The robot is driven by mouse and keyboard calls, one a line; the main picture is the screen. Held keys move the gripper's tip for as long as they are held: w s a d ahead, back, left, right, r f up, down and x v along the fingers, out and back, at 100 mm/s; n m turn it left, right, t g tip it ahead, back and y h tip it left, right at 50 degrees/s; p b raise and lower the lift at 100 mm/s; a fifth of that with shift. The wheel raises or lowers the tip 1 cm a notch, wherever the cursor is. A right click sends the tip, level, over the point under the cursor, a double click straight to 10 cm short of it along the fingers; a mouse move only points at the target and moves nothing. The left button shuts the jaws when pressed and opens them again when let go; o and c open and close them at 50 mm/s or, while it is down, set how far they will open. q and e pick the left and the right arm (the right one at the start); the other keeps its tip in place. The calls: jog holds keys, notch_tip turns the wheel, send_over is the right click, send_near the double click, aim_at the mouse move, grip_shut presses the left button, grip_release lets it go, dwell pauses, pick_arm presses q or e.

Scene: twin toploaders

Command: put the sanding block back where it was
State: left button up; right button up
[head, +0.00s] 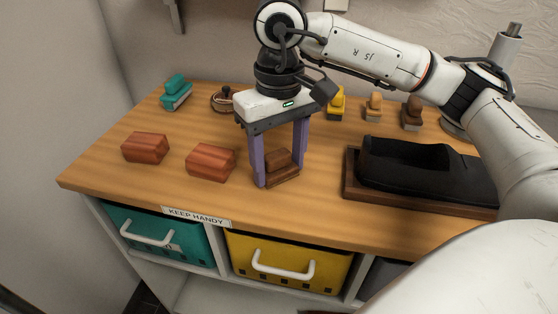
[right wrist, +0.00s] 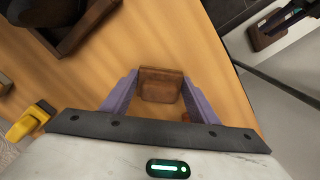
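A brown stepped wooden block (head: 282,178), which looks like the sanding block, is between the fingertips of my right gripper (head: 279,168), low over the front middle of the worktop. In the right wrist view the brown block (right wrist: 161,86) lies between the ends of the purple fingers (right wrist: 160,80). The fingers are spread wide, at opposite ends of the hand. I cannot tell whether they touch the block, or whether it rests fully on the wood.
Two reddish blocks (head: 145,148) (head: 211,162) lie left of the gripper. A teal handled block (head: 175,93) and yellow (head: 337,103), tan (head: 374,107) and brown (head: 411,113) ones stand behind. A black object (head: 420,170) sits on a tray at right. Teal (head: 190,240) and yellow (head: 300,255) bins sit below.

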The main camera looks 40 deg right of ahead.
aim_at(279, 156)
jog(key=o, duration=0.4)
jog(key=shift+r, duration=0.1)
notch_tip(279, 156, up, 8)
jog(key=shift+f+p, duration=0.15)
jog(key=shift+p, duration=0.6)
